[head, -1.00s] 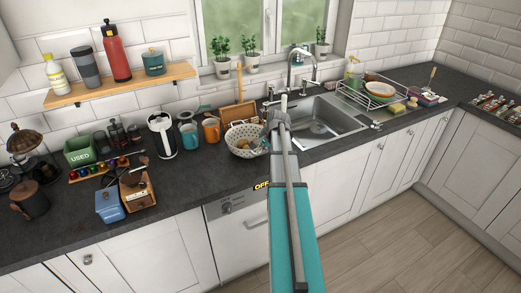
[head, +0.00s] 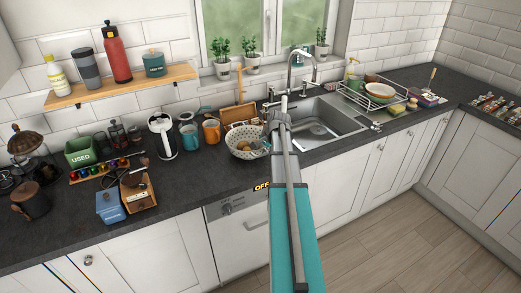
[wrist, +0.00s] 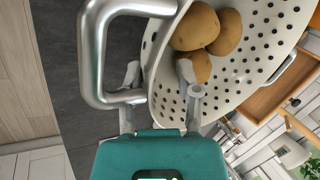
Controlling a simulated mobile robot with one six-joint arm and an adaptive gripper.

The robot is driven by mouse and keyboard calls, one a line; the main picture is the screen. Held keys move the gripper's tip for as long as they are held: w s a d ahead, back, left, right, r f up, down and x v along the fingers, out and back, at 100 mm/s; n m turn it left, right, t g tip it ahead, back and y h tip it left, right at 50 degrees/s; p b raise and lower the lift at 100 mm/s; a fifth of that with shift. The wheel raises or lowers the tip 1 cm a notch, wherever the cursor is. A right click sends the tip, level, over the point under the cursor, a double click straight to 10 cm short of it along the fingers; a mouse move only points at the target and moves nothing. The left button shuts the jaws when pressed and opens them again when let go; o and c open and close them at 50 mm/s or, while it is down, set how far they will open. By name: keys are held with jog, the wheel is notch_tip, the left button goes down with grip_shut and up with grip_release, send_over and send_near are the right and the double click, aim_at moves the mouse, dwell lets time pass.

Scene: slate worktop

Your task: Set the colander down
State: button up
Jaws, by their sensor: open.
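The white perforated colander (head: 241,152) appears to stand upright on the dark worktop, just left of the sink. Several potatoes lie in it; they show in the wrist view (wrist: 222,32). My gripper (head: 272,124) is at the colander's right side, and the arm hides part of that side. In the wrist view, the gripper (wrist: 158,74) is open, with one finger outside the colander's wall and the other on the inner side. The colander's near metal handle (wrist: 94,60) loops beside the fingers. Whether a finger touches the wall, I cannot tell.
The sink (head: 318,130) with its tap is to the right. A wooden crate (head: 238,112) stands behind the colander. An orange mug (head: 211,131), a teal mug (head: 189,138) and a kettle (head: 162,135) stand to the left. The worktop in front of the mugs is clear.

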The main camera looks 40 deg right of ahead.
jog(key=p+v, duration=1)
jog(key=v, duration=0.1)
jog(key=shift+r, duration=0.25)
jog(key=shift+s, duration=0.1)
dwell(0.9)
jog(key=w+a+f+n+g, duration=0.1)
jog(key=a+n+g, duration=0.45)
jog(key=a, duration=1.85)
jog(key=s+a+n, duration=0.4)
jog(key=a+n, duration=0.1)
jog(key=a, duration=0.5)
jog(key=s+a+n, duration=0.4)
jog(key=a+n, duration=0.1)
jog(key=a, duration=0.5)
jog(key=shift+a+f+n+h, duration=0.35)
jog(key=shift+a+f+h, duration=0.05)
jog(key=shift+f, duration=0.05)
jog(key=shift+f+b, duration=1.5)
jog(key=shift+f, duration=0.05)
